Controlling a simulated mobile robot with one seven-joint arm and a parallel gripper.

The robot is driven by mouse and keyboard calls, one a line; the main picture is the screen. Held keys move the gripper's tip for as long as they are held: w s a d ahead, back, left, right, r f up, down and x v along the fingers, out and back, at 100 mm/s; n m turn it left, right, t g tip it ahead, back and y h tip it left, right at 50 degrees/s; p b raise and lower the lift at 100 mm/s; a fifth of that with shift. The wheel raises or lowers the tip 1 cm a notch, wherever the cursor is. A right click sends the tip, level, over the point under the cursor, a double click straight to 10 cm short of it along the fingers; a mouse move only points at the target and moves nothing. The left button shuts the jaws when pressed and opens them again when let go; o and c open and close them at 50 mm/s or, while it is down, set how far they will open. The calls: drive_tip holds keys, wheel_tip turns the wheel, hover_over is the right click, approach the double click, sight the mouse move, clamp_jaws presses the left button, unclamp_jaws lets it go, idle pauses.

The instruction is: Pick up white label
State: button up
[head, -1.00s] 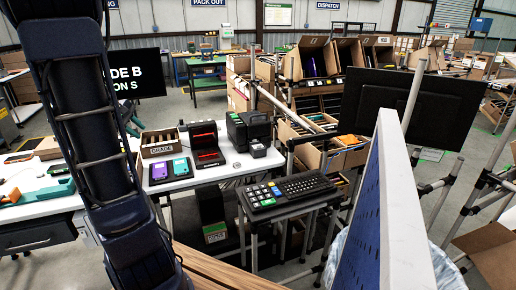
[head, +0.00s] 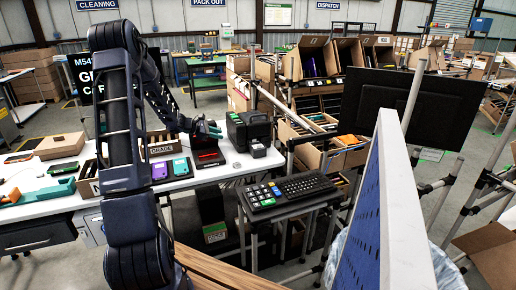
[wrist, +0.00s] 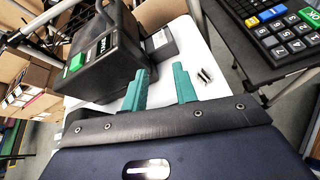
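My gripper (wrist: 158,88) has two teal fingers that stand apart with nothing visible between them; it is over the white table (wrist: 215,60). In the head view my gripper (head: 212,129) is above the table, left of the black printer (head: 240,137). A small whitish item (head: 237,165) lies near the table's right part; I cannot tell whether it is the white label. In the wrist view a small dark-and-white item (wrist: 204,76) lies just right of the right finger. No other white label is clear against the white tabletop.
The printer (wrist: 110,65) stands close to the left finger, with a small black box (wrist: 161,46) beside it. A keypad and keyboard (head: 287,190) sit on a separate stand to the right. Purple and teal devices (head: 170,170) and a dark red-lit unit (head: 207,157) are on the table.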

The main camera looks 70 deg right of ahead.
sight(255, 148)
drive_tip(key=shift+s+d+f+n+g+h, duration=0.2)
drive_tip(key=shift+s+d+f+n, duration=0.3)
drive_tip(key=shift+s+d+f, duration=1.6)
drive_tip(key=shift+s+d+f+n+g+h, duration=0.15)
drive_tip(key=shift+s+d+f+n+g, duration=0.3)
drive_tip(key=shift+s+d+f, duration=1.6)
drive_tip(key=shift+s+d+f+n+g+h, duration=0.15)
drive_tip(key=shift+s+d+f+n, duration=0.7)
drive_tip(key=shift+s+d, duration=2.15)
drive_tip(key=shift+w+d+f+m, duration=0.1)
drive_tip(key=shift+f+m, duration=0.15)
drive_tip(key=shift+m, duration=0.05)
clamp_jaws()
